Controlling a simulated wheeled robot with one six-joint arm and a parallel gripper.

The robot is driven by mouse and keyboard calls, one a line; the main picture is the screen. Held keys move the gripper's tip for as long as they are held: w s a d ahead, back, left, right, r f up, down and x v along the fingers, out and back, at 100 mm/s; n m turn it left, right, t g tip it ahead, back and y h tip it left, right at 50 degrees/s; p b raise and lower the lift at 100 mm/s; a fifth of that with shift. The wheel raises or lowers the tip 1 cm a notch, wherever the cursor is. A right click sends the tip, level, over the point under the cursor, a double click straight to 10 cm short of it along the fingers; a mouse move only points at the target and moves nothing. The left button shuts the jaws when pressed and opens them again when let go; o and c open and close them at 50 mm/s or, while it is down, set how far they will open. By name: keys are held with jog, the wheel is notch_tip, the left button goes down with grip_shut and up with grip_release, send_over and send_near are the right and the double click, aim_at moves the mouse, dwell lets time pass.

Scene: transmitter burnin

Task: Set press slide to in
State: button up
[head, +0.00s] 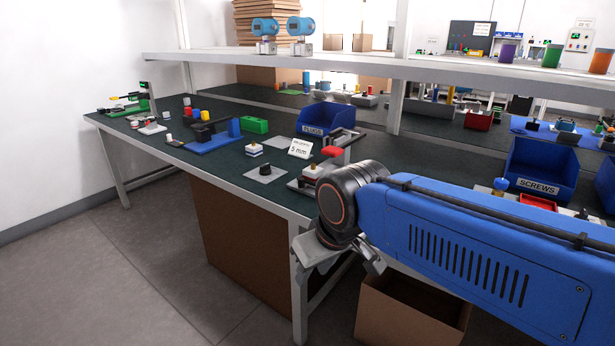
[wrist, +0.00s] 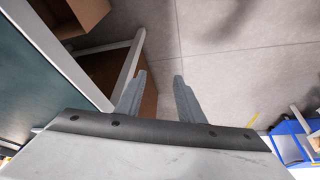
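No part is labelled as the press slide, so I cannot tell for sure which it is. A fixture with a grey base and a red-topped knob (head: 332,151) stands at the table's front edge, partly hidden behind my arm. A block with a brass-coloured knob (head: 313,167) sits just in front of it. My gripper (head: 345,262) hangs below and in front of the table edge, pointing down, apart from the fixture. In the wrist view my gripper (wrist: 160,80) shows two separated fingers with nothing between them, over the floor.
A dark green-topped workbench (head: 165,140) carries a blue bin (head: 328,120), a "5 mm" card (head: 300,148), a black knob on a grey plate (head: 265,170) and a blue fixture (head: 212,140). An open cardboard box (head: 410,315) stands below. Open floor lies at left.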

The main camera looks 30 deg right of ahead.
jog(key=w+d+r+g, duration=0.1)
jog(key=w+d+r, duration=0.2)
jog(key=w+r, duration=0.4)
jog(key=w+d+r+g, duration=0.1)
jog(key=w+d+r, duration=0.1)
jog(key=w+r, duration=0.5)
notch_tip(320, 180, up, 8)
jog(key=g, duration=0.3)
send_over(302, 178)
jog(key=shift+m, duration=0.3)
jog(key=f, duration=1.6)
jog(key=shift+s+a+f, duration=0.1)
jog(key=shift+a+f, duration=0.1)
jog(key=shift+f, duration=0.15)
jog(key=shift+c, duration=0.7)
grip_shut()
jog(key=shift+d, duration=0.1)
